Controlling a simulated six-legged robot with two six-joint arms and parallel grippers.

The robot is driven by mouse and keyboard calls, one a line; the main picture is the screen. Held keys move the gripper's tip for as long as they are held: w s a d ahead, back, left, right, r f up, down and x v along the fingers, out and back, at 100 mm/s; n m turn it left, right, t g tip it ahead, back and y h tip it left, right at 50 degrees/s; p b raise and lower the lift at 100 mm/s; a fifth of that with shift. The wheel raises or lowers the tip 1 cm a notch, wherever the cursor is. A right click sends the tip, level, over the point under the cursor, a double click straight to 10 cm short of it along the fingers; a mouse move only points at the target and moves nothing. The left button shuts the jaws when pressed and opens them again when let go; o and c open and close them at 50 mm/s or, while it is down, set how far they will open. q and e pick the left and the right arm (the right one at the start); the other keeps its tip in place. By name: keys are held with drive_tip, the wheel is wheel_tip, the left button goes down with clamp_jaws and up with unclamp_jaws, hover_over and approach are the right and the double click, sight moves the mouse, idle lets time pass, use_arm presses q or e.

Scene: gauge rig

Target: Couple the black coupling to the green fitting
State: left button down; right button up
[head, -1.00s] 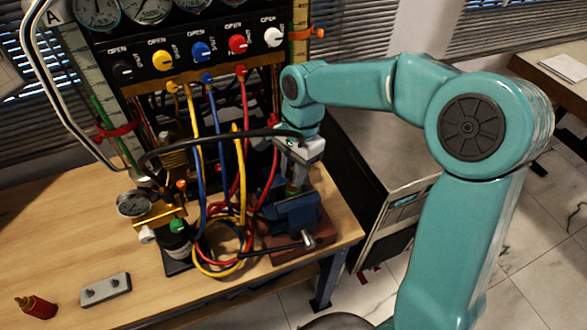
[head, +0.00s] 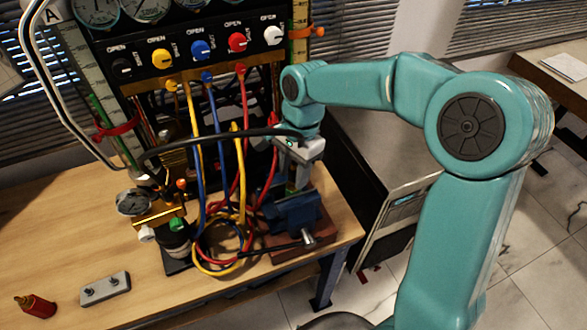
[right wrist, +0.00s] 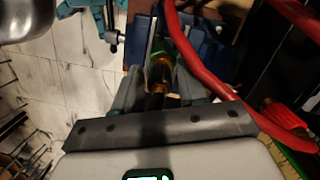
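The black hose (head: 215,137) arches over from the left and ends at my right gripper (head: 292,162). In the right wrist view my right gripper (right wrist: 157,88) has its fingers on both sides of a dark, brass-trimmed piece, which appears to be the black coupling (right wrist: 155,101), and seems shut on it. The green fitting (right wrist: 158,66) shows as a green ring with brass just beyond the fingertips, in line with the coupling. In the head view it is a small green piece (head: 291,188) above the blue vise. I cannot tell whether the two parts touch. My left gripper is not in view.
The blue vise (head: 292,212) stands at the bench's right end. Red, blue and yellow hoses hang close left of the gripper; a red hose (right wrist: 187,50) passes near it in the wrist view. The gauge panel (head: 200,50) stands behind. The bench (head: 60,255) is largely clear at front left.

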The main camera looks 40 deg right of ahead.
drive_tip(key=o, duration=0.6)
drive_tip(key=shift+c, duration=0.2)
wheel_tip(320, 180, up, 16)
drive_tip(key=d, duration=0.2)
drive_tip(key=shift+w+d+p, duration=0.2)
drive_tip(key=shift+p, duration=0.2)
